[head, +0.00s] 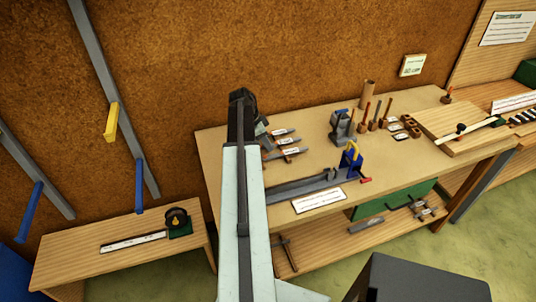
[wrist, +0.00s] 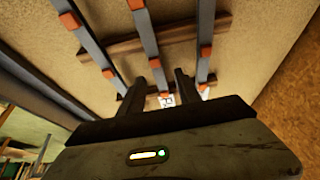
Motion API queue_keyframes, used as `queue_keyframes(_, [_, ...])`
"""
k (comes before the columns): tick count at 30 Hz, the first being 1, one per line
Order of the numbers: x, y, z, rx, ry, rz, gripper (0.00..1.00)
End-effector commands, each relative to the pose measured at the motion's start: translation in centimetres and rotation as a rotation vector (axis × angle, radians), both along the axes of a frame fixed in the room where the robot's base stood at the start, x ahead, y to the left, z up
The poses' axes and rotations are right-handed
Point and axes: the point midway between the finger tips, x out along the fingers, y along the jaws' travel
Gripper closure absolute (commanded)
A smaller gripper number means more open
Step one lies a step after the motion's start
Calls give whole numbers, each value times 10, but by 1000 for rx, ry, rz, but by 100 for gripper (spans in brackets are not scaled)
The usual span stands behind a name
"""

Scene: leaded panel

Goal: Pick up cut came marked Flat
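Several short grey cames with small white tags lie on the workbench, just right of my arm in the head view; one is the middle tagged came (head: 286,141). The tag print is too small to read, so I cannot tell which is marked Flat. In the wrist view, grey came strips (wrist: 143,40) with orange-brown blocks lie across dark wooden bars. A white tag (wrist: 168,100) shows beyond, between the fingers. In the head view my arm hides part of the bench.
The workbench (head: 400,175) also bears a long grey channel (head: 300,186), a blue tool (head: 350,160), a grey device (head: 342,127) and upright handled tools (head: 375,115). A low bench (head: 75,260) stands left. Long bars hang on the brown wall.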

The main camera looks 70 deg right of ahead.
Motion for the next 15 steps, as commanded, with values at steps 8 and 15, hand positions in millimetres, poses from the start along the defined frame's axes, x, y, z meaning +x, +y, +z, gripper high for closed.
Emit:
queue_keyframes(8, [0, 0, 1, 0, 0, 0, 85])
queue_keyframes(15, [-1, 0, 1, 0, 0, -1, 100])
